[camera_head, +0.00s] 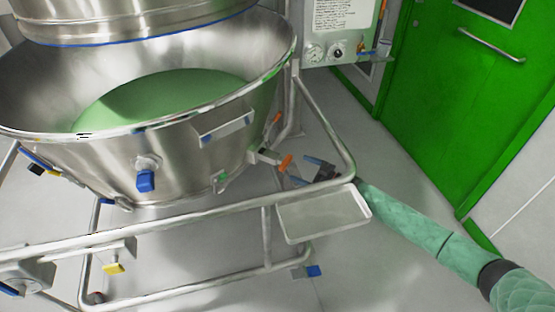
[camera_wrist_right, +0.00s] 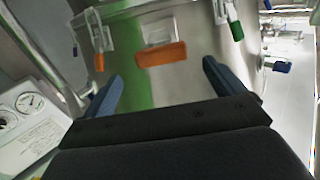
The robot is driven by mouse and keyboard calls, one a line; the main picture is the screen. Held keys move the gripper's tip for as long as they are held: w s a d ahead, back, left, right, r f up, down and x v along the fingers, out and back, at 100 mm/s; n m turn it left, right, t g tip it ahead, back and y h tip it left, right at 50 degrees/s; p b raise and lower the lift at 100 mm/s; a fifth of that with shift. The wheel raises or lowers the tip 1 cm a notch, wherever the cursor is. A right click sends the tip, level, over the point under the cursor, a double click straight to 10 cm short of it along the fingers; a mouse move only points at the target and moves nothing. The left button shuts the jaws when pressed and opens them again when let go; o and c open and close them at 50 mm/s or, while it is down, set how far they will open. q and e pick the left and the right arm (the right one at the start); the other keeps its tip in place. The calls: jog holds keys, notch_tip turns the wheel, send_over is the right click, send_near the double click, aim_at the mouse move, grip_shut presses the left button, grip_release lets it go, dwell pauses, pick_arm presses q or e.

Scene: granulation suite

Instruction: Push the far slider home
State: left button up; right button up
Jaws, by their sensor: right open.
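An orange-ended slider (camera_head: 286,162) sticks out from a metal bracket on the far right side of the steel bowl (camera_head: 215,150). In the right wrist view its wide orange end (camera_wrist_right: 162,54) lies ahead, between the lines of my two fingers. My right gripper (camera_head: 307,169) is beside this end, just to its right in the head view. In the wrist view its blue fingers (camera_wrist_right: 163,72) are spread with nothing between them, and a small gap to the orange end seems to show. How far the slider sticks out is hard to tell. My left gripper is out of view.
A tubular frame (camera_head: 315,115) runs around the bowl, close to my right arm, with a shallow tray (camera_head: 325,215) below. Another orange handle (camera_head: 275,120), a green one (camera_wrist_right: 237,31) and a blue knob (camera_head: 145,181) are nearby. A gauge panel (camera_head: 335,50) stands behind.

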aim_at(288, 164)
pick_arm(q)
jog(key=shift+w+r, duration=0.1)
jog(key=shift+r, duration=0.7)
pick_arm(e)
jog(key=x, duration=0.7)
jog(key=shift+a, duration=0.25)
jog(key=c, duration=1.4)
jog(key=x, duration=0.6)
jog(key=shift+w, duration=0.1)
jog(key=shift+w+a, duration=0.15)
jog(key=shift+a, duration=0.15)
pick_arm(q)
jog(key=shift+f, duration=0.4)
pick_arm(e)
jog(key=shift+r, duration=0.15)
